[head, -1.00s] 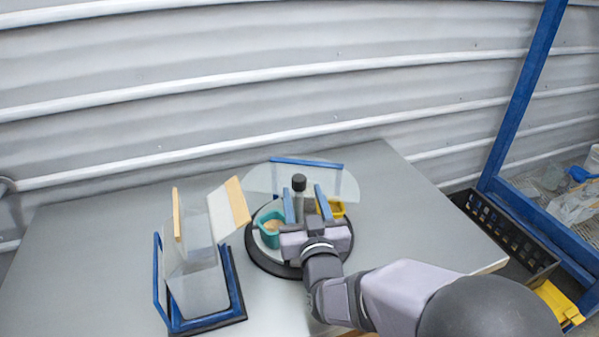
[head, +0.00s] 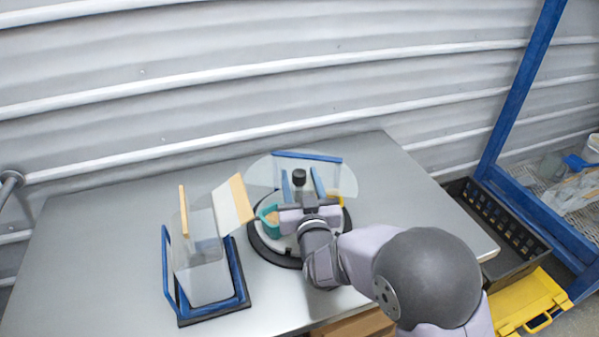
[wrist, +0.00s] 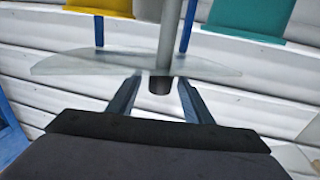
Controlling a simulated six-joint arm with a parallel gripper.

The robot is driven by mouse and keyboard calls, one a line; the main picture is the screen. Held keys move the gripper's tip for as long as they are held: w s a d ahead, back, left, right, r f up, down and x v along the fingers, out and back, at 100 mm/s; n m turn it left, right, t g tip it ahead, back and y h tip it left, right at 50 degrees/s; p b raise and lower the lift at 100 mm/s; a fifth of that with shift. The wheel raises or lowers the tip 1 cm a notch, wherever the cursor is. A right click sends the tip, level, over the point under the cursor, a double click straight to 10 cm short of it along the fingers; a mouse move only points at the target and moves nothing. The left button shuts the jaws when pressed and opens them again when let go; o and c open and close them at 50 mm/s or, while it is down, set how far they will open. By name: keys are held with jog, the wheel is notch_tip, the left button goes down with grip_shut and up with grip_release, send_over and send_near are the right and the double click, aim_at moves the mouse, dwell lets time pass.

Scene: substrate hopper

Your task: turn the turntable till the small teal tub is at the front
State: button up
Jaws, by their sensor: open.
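The turntable (head: 258,243), a pale disc on a dark round base, stands at the table's middle. The small teal tub (head: 267,218), with tan contents, sits on its left side, partly covered by my gripper. A yellow tub (head: 341,201) shows at the right, mostly hidden behind my gripper. My gripper (head: 299,172) is open, its blue fingers on either side of a dark knob (head: 299,177) on a post. The wrist view shows the knob (wrist: 160,86) between the fingers, with the yellow tub (wrist: 100,6) and teal tub (wrist: 250,16) at the top. I cannot tell if either finger touches the post.
A clear hopper (head: 205,270) in a blue frame stands on the left. A clear rounded panel (head: 262,172) and a blue bar (head: 307,156) stand behind the knob. A black crate (head: 500,235) and yellow case (head: 530,302) are right of the table.

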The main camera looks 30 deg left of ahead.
jog(key=shift+w+a, duration=0.35)
jog(key=shift+w, duration=0.1)
jog(key=shift+c, duration=0.7)
grip_shut()
jog(key=shift+g+y+b, duration=0.3)
jog(key=shift+b, duration=0.2)
jog(key=shift+d+f+n+g+y+b, duration=0.1)
jog(key=shift+n+g+y+b, duration=0.2)
jog(key=shift+n+y+b, duration=0.35)
jog(key=shift+n+g+y+b, duration=0.75)
jog(key=shift+n+g, duration=0.1)
jog(key=shift+g, duration=0.15)
jog(key=shift+r, duration=0.2)
